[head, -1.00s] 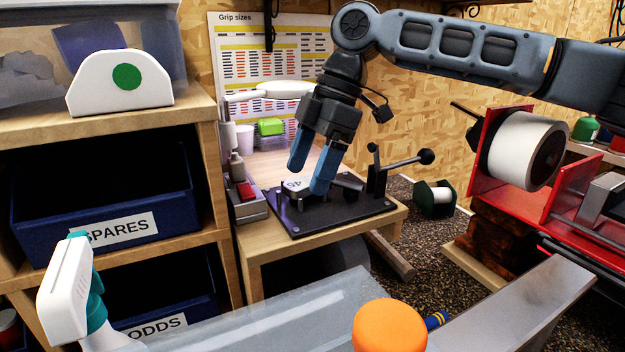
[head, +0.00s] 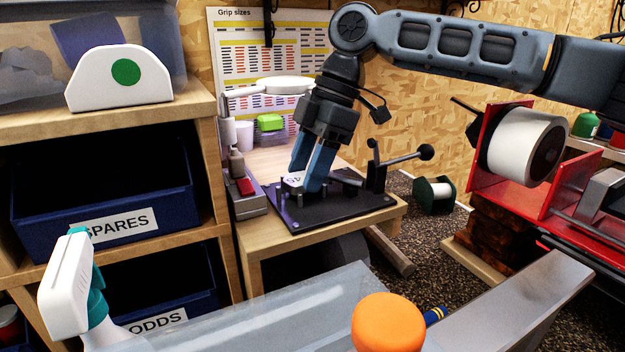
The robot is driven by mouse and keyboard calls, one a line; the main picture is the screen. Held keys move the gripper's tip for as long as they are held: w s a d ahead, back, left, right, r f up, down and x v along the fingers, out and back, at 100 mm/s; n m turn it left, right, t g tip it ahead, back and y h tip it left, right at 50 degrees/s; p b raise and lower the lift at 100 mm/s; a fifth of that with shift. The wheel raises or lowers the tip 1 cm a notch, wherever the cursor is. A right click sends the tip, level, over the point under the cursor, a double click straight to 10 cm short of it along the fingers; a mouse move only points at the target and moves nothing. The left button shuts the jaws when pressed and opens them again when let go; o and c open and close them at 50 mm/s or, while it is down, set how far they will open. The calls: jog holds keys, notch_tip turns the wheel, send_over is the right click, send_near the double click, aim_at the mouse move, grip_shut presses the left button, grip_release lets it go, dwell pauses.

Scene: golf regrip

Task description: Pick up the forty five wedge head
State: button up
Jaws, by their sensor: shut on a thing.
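The forty five wedge head (head: 293,179) is a small pale piece with dark "45" marking. It sits at the black fixture plate (head: 335,207) on the wooden bench at the back. My gripper (head: 308,186) points down over the plate with its blue fingers close together, shut on the wedge head. The fingers hide part of the head, and I cannot tell whether it touches the plate.
A black lever clamp (head: 378,168) stands on the plate just right of my gripper. A grey device with a red part (head: 245,190) is to the left. A red stand with a white roll (head: 520,145) is at the right. A spray bottle (head: 68,285) and an orange knob (head: 388,322) are in front.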

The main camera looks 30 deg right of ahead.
notch_tip(320, 180, up, 10)
jog(key=b, duration=0.1)
dwell(0.5)
